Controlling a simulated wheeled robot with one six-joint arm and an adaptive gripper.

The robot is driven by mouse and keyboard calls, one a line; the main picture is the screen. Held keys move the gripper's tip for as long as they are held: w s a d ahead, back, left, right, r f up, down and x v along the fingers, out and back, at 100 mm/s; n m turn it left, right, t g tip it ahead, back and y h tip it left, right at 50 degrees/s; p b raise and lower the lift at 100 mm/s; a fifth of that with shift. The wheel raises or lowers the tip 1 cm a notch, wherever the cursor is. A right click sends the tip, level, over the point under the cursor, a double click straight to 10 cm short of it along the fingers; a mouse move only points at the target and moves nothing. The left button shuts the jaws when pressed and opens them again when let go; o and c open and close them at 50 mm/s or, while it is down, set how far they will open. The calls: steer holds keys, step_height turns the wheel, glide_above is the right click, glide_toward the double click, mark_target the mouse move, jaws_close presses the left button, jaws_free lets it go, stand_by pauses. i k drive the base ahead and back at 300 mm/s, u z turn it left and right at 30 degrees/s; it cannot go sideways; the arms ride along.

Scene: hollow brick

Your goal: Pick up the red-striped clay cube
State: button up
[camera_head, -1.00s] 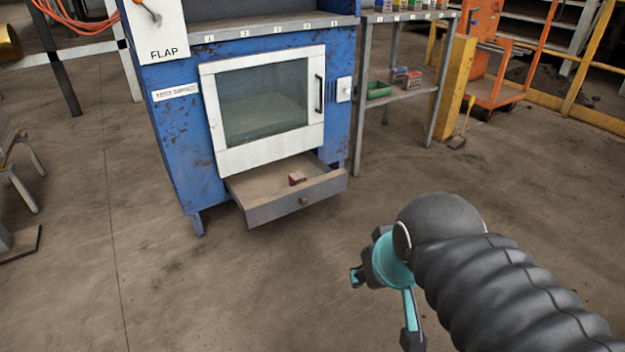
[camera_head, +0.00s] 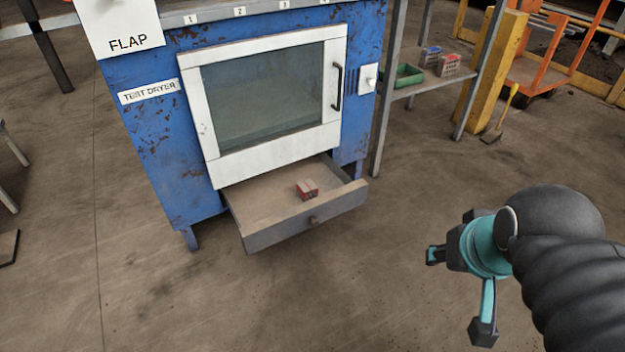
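A small red-striped clay cube (camera_head: 307,189) lies in the open drawer (camera_head: 262,205) under the blue test dryer. It sits toward the drawer's right front. My gripper (camera_head: 456,298) is at the right of the view, in front of and to the right of the drawer, well apart from the cube. Its two fingers are spread wide, with nothing between them.
The blue dryer (camera_head: 160,150) has a shut glass door (camera_head: 262,100) above the drawer. A metal shelf at the right holds a green tray (camera_head: 408,76) and small blocks (camera_head: 447,65). Open concrete floor (camera_head: 330,290) lies in front of the drawer.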

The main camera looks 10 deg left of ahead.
mark_target(307, 189)
steer(key=u, duration=0.4)
steer(key=i, duration=0.75)
steer(key=u, duration=1)
steer(key=i, duration=0.3)
steer(key=u, duration=0.3)
